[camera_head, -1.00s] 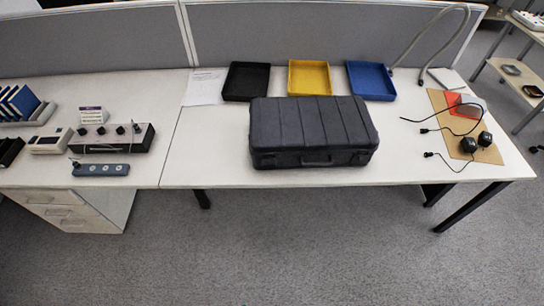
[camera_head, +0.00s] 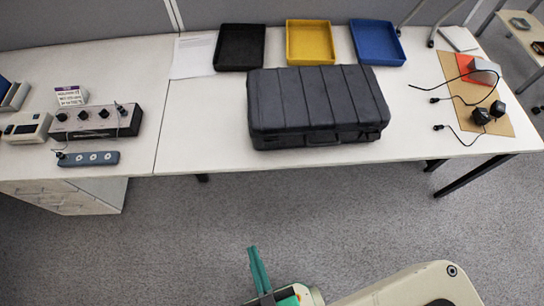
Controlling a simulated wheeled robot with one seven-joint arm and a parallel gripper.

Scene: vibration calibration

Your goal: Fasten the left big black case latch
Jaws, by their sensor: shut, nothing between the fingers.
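The big black case (camera_head: 315,100) lies closed on the white table, its ribbed lid up and its handle side facing me. The left latch is on the front face near the left corner, too small and dark here to tell whether it is fastened. My gripper (camera_head: 254,252) shows at the bottom of the view, its teal fingers together and empty. It is over the floor in front of the table, well apart from the case.
Black (camera_head: 240,47), yellow (camera_head: 310,42) and blue (camera_head: 377,42) trays stand behind the case. A knobbed device (camera_head: 95,121) and a grey-blue strip (camera_head: 88,159) lie left. Cabled black sensors (camera_head: 481,115) lie right on a brown board (camera_head: 505,128). The tabletop left of the case is clear.

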